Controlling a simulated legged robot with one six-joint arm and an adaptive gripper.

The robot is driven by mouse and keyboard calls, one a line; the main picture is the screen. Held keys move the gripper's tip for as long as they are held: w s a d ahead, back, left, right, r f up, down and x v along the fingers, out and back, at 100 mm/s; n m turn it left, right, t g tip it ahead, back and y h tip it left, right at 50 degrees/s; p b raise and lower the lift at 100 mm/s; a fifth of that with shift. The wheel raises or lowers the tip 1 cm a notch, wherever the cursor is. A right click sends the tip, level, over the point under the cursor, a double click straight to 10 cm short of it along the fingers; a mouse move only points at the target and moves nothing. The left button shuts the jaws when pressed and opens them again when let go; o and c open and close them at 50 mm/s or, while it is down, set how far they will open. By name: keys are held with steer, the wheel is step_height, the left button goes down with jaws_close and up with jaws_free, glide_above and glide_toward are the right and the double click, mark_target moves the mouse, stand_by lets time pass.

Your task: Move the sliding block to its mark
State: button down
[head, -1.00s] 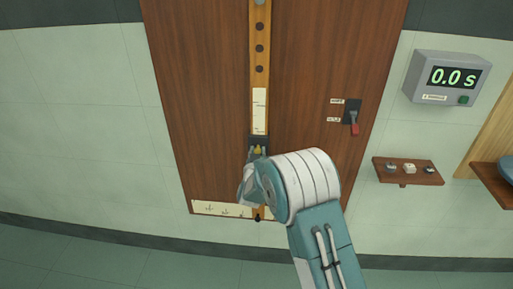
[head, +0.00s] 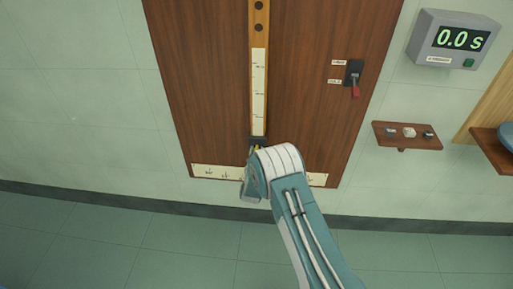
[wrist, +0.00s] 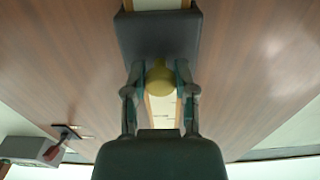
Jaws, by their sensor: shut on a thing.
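The sliding block (head: 257,140) is a small dark block on the vertical wooden rail (head: 259,38) of a brown board. A pale scale strip (head: 259,85) runs up the rail above it. In the wrist view the dark block (wrist: 158,35) fills the top middle, with a round yellow knob (wrist: 160,82) on it. My gripper (wrist: 160,80) is shut on the knob, one finger on each side. In the head view my arm hides most of the gripper and the rail's lower end. I cannot make out which line is the block's mark.
A pale marked strip (head: 220,172) runs along the board's bottom edge. A red-handled switch (head: 354,78) is on the board's right. A grey timer (head: 457,40) reads 0.0 s. A small shelf (head: 407,136) with little items is at right. The wall at left is clear.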

steer(key=shift+r, duration=0.1)
steer(key=shift+c, duration=2)
jaws_free()
steer(key=shift+w, duration=0.1)
steer(key=s, duration=1.2)
steer(key=shift+a, duration=0.25)
